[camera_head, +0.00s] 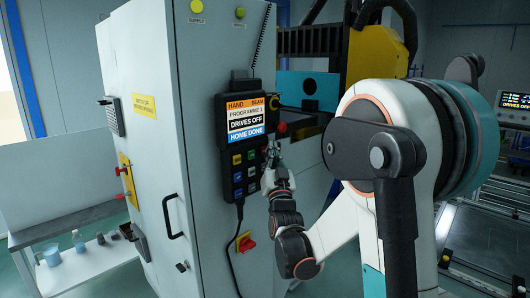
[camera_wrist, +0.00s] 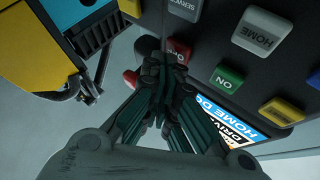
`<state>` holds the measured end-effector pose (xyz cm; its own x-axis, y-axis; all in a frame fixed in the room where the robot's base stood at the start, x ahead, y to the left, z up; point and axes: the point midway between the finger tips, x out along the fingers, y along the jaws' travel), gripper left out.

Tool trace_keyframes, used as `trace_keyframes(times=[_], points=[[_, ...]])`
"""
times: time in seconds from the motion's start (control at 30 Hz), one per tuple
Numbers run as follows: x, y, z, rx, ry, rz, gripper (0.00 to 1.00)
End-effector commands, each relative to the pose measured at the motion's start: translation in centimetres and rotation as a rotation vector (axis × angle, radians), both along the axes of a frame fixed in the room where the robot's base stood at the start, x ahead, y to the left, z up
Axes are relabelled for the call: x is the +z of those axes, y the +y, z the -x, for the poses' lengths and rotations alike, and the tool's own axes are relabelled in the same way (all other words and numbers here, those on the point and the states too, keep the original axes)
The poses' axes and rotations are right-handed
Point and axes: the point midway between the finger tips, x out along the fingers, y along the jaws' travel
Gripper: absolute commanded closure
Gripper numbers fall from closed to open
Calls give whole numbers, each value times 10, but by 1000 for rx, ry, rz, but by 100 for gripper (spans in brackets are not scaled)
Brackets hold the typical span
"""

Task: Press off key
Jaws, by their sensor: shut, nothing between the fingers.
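The red OFF key (camera_wrist: 179,48) shows upside down on the dark pendant in the wrist view, partly covered by my fingertips. My gripper (camera_wrist: 165,72) is shut and empty, its tips at the key's near edge. I cannot tell whether they touch it. In the head view my gripper (camera_head: 273,152) is at the right side of the hanging control pendant (camera_head: 228,165), and the OFF key cannot be made out there. The pendant's screen (camera_head: 247,119) reads "DRIVES OFF" and "HOME DONE".
Beside the OFF key are a green ON key (camera_wrist: 227,79), a grey HOME key (camera_wrist: 262,32), a SERVICE key (camera_wrist: 187,9) and a yellow key (camera_wrist: 282,111). A red knob (camera_head: 282,129) sits on the pendant's right edge. A white cabinet (camera_head: 165,70) stands behind the pendant.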

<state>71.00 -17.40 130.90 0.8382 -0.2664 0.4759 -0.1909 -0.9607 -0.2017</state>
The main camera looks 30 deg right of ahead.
Motion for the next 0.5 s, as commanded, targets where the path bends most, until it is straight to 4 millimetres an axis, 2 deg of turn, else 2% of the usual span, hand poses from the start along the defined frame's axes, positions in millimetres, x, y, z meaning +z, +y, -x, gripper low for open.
trace_keyframes(times=[0.2, 0.5], points=[[0, -3, 10, 0, 0, 1, 100], [0, -4, 10, 0, 0, 0, 100]])
